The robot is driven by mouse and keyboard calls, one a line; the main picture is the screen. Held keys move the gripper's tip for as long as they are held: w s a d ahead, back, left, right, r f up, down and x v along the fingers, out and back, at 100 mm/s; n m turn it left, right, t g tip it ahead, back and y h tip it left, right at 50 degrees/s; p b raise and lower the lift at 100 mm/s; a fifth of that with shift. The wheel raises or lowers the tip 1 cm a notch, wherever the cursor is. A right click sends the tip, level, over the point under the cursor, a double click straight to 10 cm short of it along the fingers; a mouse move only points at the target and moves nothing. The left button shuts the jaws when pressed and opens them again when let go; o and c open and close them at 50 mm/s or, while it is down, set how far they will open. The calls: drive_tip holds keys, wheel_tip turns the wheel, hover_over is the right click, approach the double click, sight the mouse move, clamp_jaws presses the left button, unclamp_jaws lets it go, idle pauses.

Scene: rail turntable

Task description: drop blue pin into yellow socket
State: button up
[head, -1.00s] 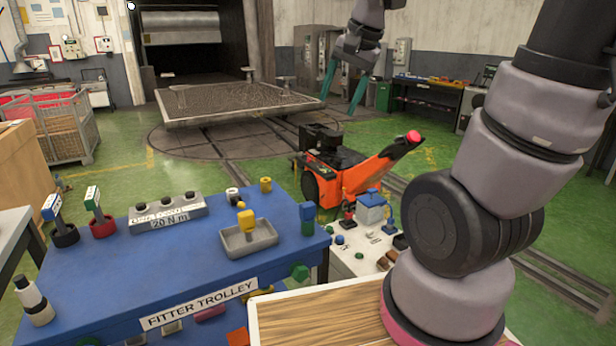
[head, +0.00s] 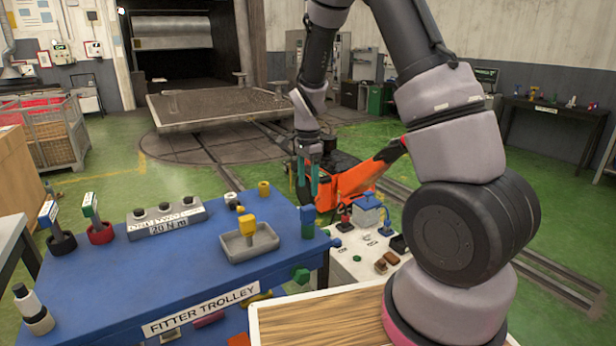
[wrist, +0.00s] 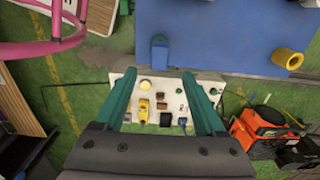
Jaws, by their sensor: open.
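The blue pin (head: 307,222) stands upright at the right edge of the blue trolley top. In the wrist view the blue pin (wrist: 159,52) lies just ahead of the fingertips, centred between them. My gripper (head: 307,190) is open and empty, its teal fingers pointing down close to the pin in the head view; it also shows in the wrist view (wrist: 159,78). The yellow socket (head: 264,188) is a short ring at the back of the trolley top, left of the pin. In the wrist view the yellow socket (wrist: 288,58) is at the right.
A grey tray (head: 262,246) with a yellow piece (head: 247,226) stands left of the pin. A white bench (head: 352,263) with small parts is at the right, with an orange machine (head: 362,182) behind.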

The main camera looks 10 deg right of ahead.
sight(308, 207)
wheel_tip(308, 207, down, 9)
drive_tip(key=shift+r, duration=0.15)
drive_tip(key=shift+c, duration=0.3)
clamp_jaws()
